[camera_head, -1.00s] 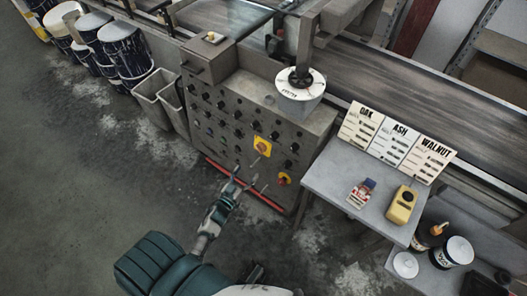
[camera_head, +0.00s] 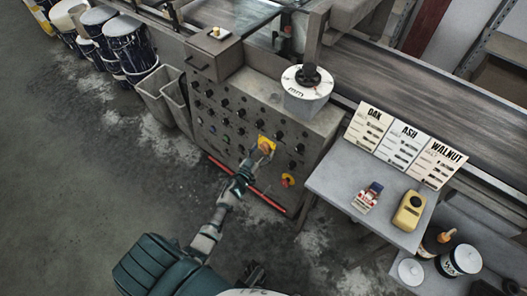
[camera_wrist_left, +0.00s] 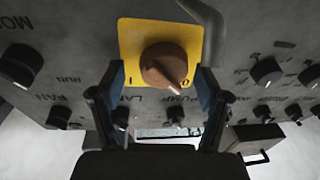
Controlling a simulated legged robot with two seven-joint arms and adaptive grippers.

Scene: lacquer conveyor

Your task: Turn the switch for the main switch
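The control panel (camera_head: 240,118) carries rows of dark knobs. On it is a yellow plate (camera_wrist_left: 133,35) with an orange-brown rotary knob (camera_wrist_left: 163,68), also seen in the head view (camera_head: 266,146). The pale mark on the knob points to the lower right in the left wrist view. My left gripper (camera_head: 251,165) is just in front of the panel, below the yellow plate. In the left wrist view its fingers (camera_wrist_left: 160,85) are open, one on each side of the knob, with gaps visible. Contact cannot be told. My right gripper cannot be made out.
A grey handle or lever (camera_wrist_left: 207,25) is beside the yellow plate. A side table (camera_head: 330,185) with a yellow device (camera_head: 409,210) stands right. Bins (camera_head: 160,95) stand left. The floor in front is clear.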

